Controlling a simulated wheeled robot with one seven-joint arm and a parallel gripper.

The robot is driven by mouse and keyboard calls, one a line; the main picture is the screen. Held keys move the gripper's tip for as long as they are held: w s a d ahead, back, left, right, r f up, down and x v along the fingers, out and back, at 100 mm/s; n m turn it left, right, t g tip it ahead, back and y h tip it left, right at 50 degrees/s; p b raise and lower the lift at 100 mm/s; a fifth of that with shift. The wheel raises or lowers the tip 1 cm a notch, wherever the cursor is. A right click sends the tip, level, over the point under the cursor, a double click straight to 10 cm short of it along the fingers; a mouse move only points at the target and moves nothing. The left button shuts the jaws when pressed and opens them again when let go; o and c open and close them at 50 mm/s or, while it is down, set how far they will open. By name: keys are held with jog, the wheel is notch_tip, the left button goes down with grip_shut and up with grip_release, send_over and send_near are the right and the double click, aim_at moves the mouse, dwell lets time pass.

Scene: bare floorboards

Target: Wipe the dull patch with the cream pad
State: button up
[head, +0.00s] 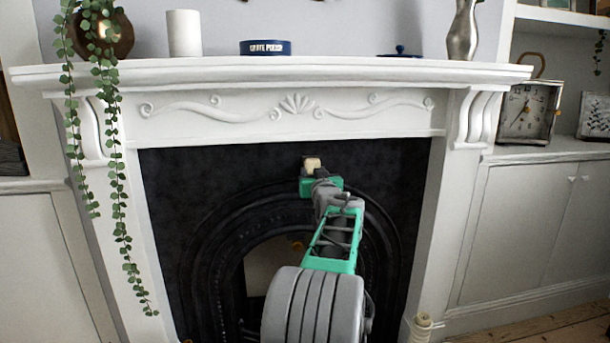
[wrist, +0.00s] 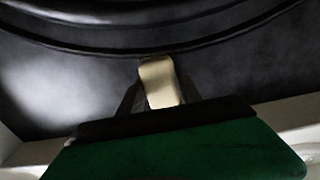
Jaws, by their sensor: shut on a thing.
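The cream pad (head: 313,163) is a small block at the end of my arm, in front of the upper part of the black fireplace panel. My gripper (head: 308,172) is shut on it. In the wrist view the pad (wrist: 160,80) stands out between the dark fingers of my gripper (wrist: 152,102). I cannot tell whether the pad touches the panel. A hazy pale area (wrist: 42,88) shows on the dark surface at the left of the wrist view; I cannot tell if it is the dull patch or a reflection. No clear patch shows in the head view.
A white mantelpiece (head: 290,68) juts out above the panel. On it stand a white candle (head: 184,33), a blue tin (head: 265,48) and a silver vase (head: 462,32). A trailing plant (head: 112,150) hangs at the left. A clock (head: 527,112) stands at the right.

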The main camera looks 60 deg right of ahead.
jog(key=shift+s+d+f, duration=0.1)
jog(key=shift+s+d, duration=0.6)
jog(key=shift+s, duration=0.15)
jog(key=shift+a, duration=0.1)
jog(key=b+v, duration=0.4)
jog(key=v, duration=0.1)
jog(key=shift+s+a+b, duration=0.2)
jog(key=shift+a+b, duration=0.15)
jog(key=shift+b, duration=0.05)
jog(key=shift+b+v, duration=1.15)
jog(key=shift+v, duration=0.4)
